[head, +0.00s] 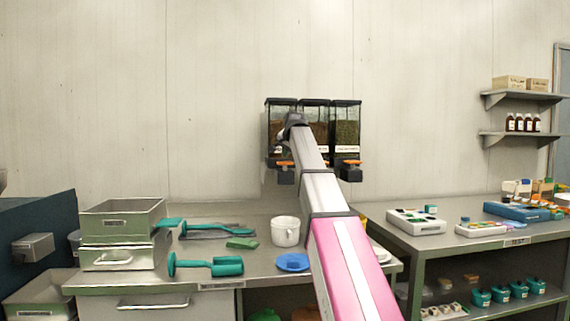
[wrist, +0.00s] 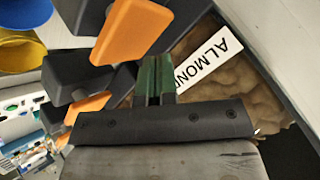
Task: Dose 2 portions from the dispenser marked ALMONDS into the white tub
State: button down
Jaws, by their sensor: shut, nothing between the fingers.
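The dispenser marked ALMONDS (wrist: 203,66) shows in the wrist view, its pale brown contents behind the label. It appears to be the left one of the three dispensers on the wall in the head view (head: 273,112). Its orange lever (wrist: 130,30) sits over a dark outlet block. My gripper (wrist: 155,66) is shut and empty, its green fingers in front of the dispenser between label and lever. I cannot tell whether they touch it. In the head view my wrist hides the fingers. The white tub (head: 286,231) stands upright on the bench, below the dispensers; its inside is unclear.
A second orange lever (wrist: 88,108) is close to my gripper. A blue disc (head: 292,262) lies before the tub. Teal scoops (head: 208,265), a green block (head: 242,243) and metal trays (head: 122,219) are at left. A second bench (head: 470,246) at right holds boxes.

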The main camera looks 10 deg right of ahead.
jog(key=shift+f, duration=0.1)
dwell(0.3)
jog(key=shift+f, duration=0.3)
jog(key=shift+f, duration=1)
dwell(1.2)
jog(key=shift+r, duration=1.4)
jog(key=shift+r, duration=2.55)
